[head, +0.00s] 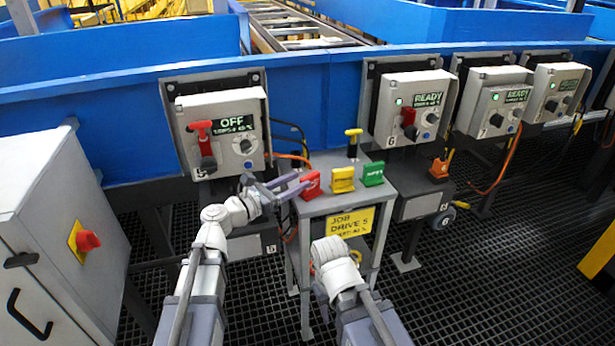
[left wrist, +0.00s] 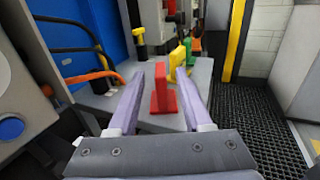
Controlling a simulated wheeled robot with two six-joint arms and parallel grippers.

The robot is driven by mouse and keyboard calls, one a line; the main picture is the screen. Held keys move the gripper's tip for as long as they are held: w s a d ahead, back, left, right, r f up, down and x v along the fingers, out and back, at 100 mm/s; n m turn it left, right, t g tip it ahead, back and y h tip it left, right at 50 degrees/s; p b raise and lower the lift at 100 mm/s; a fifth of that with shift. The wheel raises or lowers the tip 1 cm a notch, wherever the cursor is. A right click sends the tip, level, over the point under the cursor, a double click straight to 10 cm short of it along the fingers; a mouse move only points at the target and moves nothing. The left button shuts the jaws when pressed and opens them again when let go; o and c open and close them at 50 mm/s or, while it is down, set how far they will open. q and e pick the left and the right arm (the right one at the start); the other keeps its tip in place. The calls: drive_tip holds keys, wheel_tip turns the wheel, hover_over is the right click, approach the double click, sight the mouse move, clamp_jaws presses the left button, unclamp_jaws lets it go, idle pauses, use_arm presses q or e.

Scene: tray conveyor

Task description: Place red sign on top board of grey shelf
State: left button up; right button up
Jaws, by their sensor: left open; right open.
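The red sign (head: 311,185) stands upright at the left end of the top board of the grey shelf (head: 322,205). My left gripper (head: 288,187) is open beside the sign at its left in the head view. In the left wrist view, the red sign (left wrist: 163,92) stands between the open fingers (left wrist: 162,95), with a gap on each side. The sign's base rests on the grey board. My right arm's white wrist shows in front of the shelf in the head view, but its gripper fingers are hidden.
A yellow sign (head: 343,179) and a green sign (head: 373,175) stand right of the red one, with a yellow-topped black handle (head: 353,140) behind. A control box marked OFF (head: 224,130) is at left, with orange cables beside it. A box marked READY (head: 414,108) is at right.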

use_arm(q)
drive_tip(key=v, duration=0.7)
